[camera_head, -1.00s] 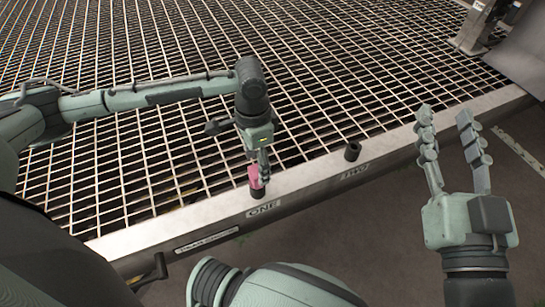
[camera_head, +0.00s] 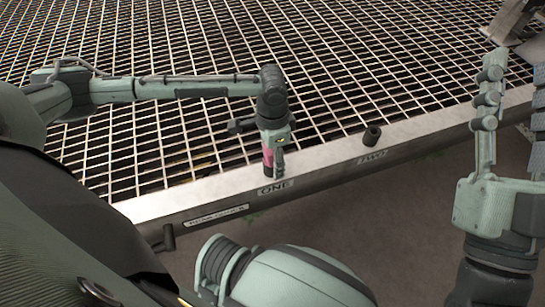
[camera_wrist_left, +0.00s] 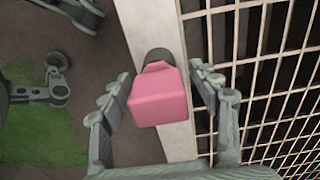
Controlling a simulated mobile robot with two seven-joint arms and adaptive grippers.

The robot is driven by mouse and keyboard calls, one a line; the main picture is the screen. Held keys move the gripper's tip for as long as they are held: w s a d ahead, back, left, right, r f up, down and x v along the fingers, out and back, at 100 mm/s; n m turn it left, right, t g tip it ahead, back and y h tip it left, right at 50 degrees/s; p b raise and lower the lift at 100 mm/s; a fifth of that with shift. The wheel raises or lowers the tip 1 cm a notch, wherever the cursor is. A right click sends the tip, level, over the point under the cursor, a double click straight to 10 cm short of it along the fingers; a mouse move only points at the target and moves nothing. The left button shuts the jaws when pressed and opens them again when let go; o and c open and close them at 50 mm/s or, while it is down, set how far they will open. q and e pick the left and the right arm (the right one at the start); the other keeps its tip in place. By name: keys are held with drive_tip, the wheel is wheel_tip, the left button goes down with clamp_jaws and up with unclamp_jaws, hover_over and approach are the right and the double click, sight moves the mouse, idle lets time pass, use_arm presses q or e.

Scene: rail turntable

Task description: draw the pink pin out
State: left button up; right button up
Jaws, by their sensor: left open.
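The pink pin (camera_head: 268,157) stands upright in a dark socket (camera_head: 269,170) on the metal rail by the label ONE. It also shows in the left wrist view (camera_wrist_left: 160,98) as a pink block with the dark socket behind it. My left gripper (camera_head: 274,164) is over the pin from above. In the left wrist view its fingers (camera_wrist_left: 162,84) are open, one on each side of the pin, with gaps visible. My right gripper (camera_head: 514,78) is at the right edge, fingers spread and empty, partly cut off by the frame.
An empty-looking dark socket (camera_head: 372,135) stands on the rail by the label TWO. A metal grating (camera_head: 200,140) fills the area behind the rail (camera_head: 320,167). A small dark fitting (camera_head: 168,238) hangs at the rail's front left. Grey metal parts stand at the upper right.

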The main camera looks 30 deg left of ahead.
use_arm(q)
drive_tip(key=c, duration=1.4)
